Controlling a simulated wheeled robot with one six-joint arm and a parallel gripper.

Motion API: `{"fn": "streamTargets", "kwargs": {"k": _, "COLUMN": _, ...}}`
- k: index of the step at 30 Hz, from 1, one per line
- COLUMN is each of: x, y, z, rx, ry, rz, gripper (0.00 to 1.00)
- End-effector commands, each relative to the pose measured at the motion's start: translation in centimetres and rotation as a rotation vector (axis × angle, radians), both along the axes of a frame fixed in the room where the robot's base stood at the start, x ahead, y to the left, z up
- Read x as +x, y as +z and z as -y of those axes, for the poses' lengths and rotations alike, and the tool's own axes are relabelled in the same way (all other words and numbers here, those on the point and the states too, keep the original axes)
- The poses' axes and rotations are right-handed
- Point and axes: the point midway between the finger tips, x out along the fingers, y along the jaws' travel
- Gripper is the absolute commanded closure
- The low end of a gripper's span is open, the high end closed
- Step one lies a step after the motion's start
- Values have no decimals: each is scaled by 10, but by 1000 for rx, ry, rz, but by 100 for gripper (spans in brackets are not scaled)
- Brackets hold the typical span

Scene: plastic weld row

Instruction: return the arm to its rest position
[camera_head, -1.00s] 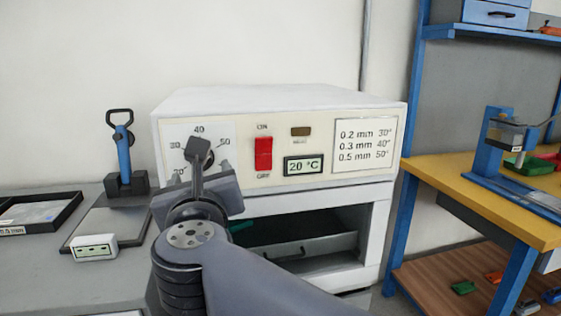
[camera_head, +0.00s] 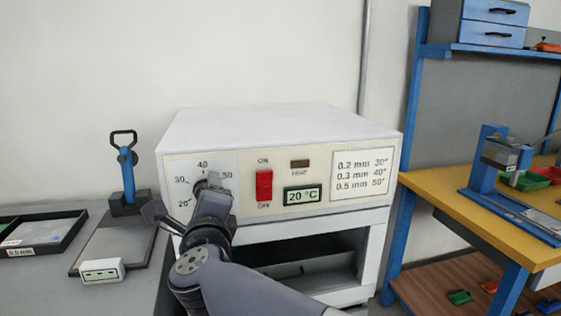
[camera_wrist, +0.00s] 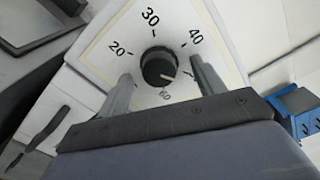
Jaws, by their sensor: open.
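My gripper (camera_wrist: 163,88) is open, with its two fingers on either side of a black dial knob (camera_wrist: 158,66) in the wrist view. Whether the fingers touch the knob cannot be told. The knob sits on a white plate with a scale of 20, 30, 40 and 50. In the head view my gripper (camera_head: 213,192) and wrist stand in front of the dial on the white oven (camera_head: 285,130) and hide most of the knob. My dark arm reaches up from the bottom of the picture.
The oven has a red switch (camera_head: 264,185), a display (camera_head: 303,195) reading 20 °C and an open lower bay. A blue-handled clamp (camera_head: 127,175), a small white box (camera_head: 102,271) and a black tray (camera_head: 65,238) stand left. A yellow workbench (camera_head: 452,205) stands right.

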Motion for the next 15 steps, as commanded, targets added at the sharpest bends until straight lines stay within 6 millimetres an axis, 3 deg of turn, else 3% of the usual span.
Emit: {"fn": "streamTargets", "kwargs": {"k": 15, "x": 0, "y": 7, "z": 0, "rx": -638, "ry": 1, "rz": 150, "gripper": 35}}
